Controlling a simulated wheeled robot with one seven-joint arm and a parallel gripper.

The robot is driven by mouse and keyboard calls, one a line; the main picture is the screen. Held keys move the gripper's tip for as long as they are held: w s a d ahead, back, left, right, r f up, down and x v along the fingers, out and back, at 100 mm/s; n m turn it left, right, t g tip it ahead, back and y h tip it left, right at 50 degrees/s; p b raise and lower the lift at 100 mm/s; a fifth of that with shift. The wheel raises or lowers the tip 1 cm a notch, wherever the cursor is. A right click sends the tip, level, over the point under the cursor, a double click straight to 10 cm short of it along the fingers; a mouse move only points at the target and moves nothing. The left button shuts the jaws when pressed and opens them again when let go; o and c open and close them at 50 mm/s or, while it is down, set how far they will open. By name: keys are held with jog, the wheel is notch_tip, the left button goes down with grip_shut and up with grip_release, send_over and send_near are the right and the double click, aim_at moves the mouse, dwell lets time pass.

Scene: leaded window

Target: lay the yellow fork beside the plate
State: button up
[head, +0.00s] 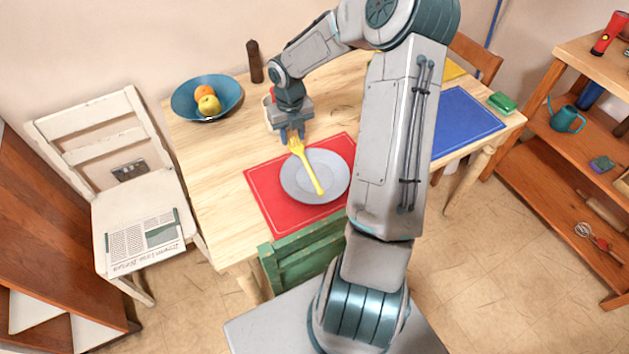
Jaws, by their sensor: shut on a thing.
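The yellow fork (309,172) is in the head view, its tined end up at my gripper and its handle reaching down over the plate. The grey plate (295,187) lies on a red placemat (267,194) on the wooden table. My gripper (292,136) is shut on the fork near its tined end, at the far edge of the placemat. I cannot tell whether the fork's handle touches the plate or hangs just above it. My arm hides the right part of the placemat.
A blue bowl (183,107) with fruit and a dark pepper mill (255,62) stand at the back. A mug (269,115) stands close behind my gripper. A blue placemat (462,120) lies on the right. The wood left of the red placemat is clear. A green chair (300,258) stands at the front.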

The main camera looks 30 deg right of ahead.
jog(key=shift+d+n, duration=0.15)
jog(key=shift+n, duration=0.15)
jog(key=shift+w+a+f, duration=0.15)
jog(key=shift+a, duration=0.05)
send_over(258, 173)
notch_tip(258, 173, down, 7)
jog(key=shift+r+p, duration=0.15)
jog(key=shift+p, duration=0.2)
jog(key=shift+f+p, duration=0.3)
jog(key=shift+f, duration=1.7)
jog(key=shift+f, duration=0.1)
jog(key=o, duration=1)
jog(key=shift+c, duration=0.2)
